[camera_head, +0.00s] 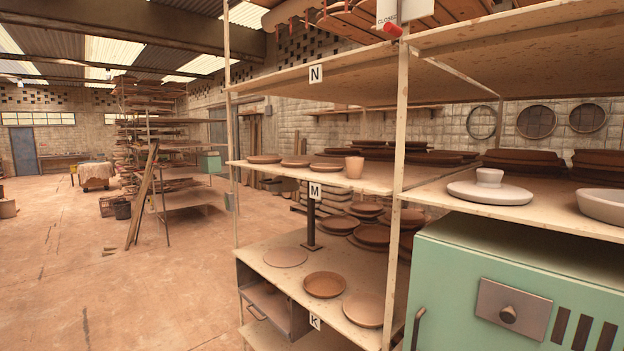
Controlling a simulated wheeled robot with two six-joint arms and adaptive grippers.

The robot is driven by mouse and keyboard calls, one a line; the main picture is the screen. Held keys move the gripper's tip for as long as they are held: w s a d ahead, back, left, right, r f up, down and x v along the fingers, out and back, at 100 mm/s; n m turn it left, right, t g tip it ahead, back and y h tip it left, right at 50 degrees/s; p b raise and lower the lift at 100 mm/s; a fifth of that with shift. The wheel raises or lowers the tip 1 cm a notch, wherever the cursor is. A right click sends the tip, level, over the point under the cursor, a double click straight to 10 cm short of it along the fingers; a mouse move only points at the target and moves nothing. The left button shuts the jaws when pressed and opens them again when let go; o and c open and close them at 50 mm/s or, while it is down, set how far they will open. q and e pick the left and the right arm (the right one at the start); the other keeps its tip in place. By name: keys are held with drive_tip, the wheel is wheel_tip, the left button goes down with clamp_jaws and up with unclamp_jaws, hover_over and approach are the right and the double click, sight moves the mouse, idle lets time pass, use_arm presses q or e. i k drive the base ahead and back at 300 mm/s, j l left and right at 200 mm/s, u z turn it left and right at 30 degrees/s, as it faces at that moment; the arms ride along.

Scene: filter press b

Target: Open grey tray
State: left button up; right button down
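A grey, box-like unit (298,316) hangs under the lower shelf marked K, near the middle bottom of the head view. It looks like the grey tray in its housing. A small bar handle (257,313) shows at its front left. The front looks partly hollow and dark, and I cannot tell how far the tray stands out. Its lower part is cut off or hidden by the shelf edge and post. Neither of my grippers is in view.
The K shelf (320,262) holds clay plates and a bowl (324,284). A green cabinet (450,270) stands at the right. Wooden posts (400,150) frame the shelves. The floor (120,285) at left is mostly clear.

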sight(273, 307)
drive_tip(key=i+j, duration=1)
drive_tip(key=j, duration=0.2)
drive_tip(key=i+j, duration=0.5)
drive_tip(key=i+j+z, duration=0.1)
drive_tip(key=i+j, duration=0.4)
drive_tip(key=j, duration=0.2)
drive_tip(key=i+j, duration=0.5)
drive_tip(key=j, duration=0.15)
